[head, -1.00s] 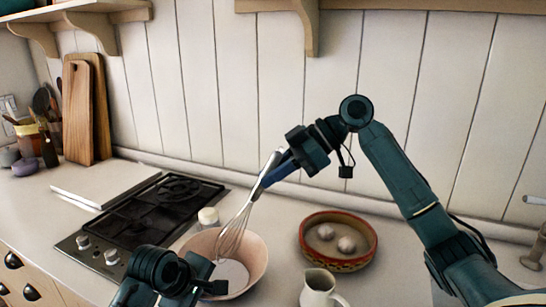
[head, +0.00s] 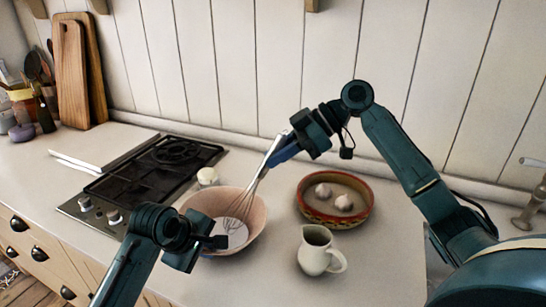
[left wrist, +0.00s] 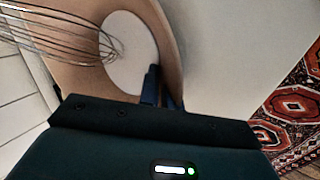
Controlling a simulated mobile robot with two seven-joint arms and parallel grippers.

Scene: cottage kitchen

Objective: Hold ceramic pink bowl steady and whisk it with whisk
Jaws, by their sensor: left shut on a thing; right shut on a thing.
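The pink ceramic bowl (head: 256,208) stands on the counter right of the stove, with white contents in its bottom. My left gripper (head: 216,242) is shut on the bowl's near rim. The left wrist view shows the rim of the bowl (left wrist: 172,45) between its fingers (left wrist: 160,90). My right gripper (head: 288,145) is shut on the handle of the whisk (head: 242,202) and holds it tilted, wires down inside the bowl. The whisk wires (left wrist: 60,38) also show over the white contents in the left wrist view. Whether they touch the bottom is unclear.
A black gas stove (head: 155,172) lies left of the bowl, with a small white round thing (head: 207,176) behind the bowl. A cream jug (head: 314,256) and a red-rimmed dish (head: 313,213) with garlic-like bulbs stand to the right. Cutting boards (head: 70,75) lean on the wall.

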